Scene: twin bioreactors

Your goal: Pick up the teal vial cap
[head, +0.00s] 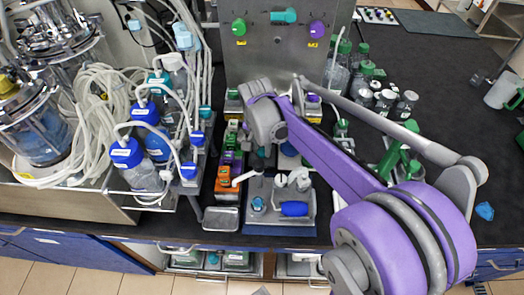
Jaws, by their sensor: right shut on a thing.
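My right arm comes in from the lower right, bends at its grey elbow and reaches over the bench. My right gripper (291,180) shows small and pale above a grey tray (268,221) near the bench's front edge. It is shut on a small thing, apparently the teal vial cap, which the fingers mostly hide. A small teal spot (258,203) shows on the left part of that tray, beside a blue cylinder (294,209) lying at its right. My left gripper is not in view.
Blue-capped bottles (127,152) with white tubing stand at the left. An orange block (228,172) and a metal dish (220,217) are left of the tray. A steel panel (260,62) rises behind. Green-capped bottles (365,70) stand back right. The dark bench beyond is mostly clear.

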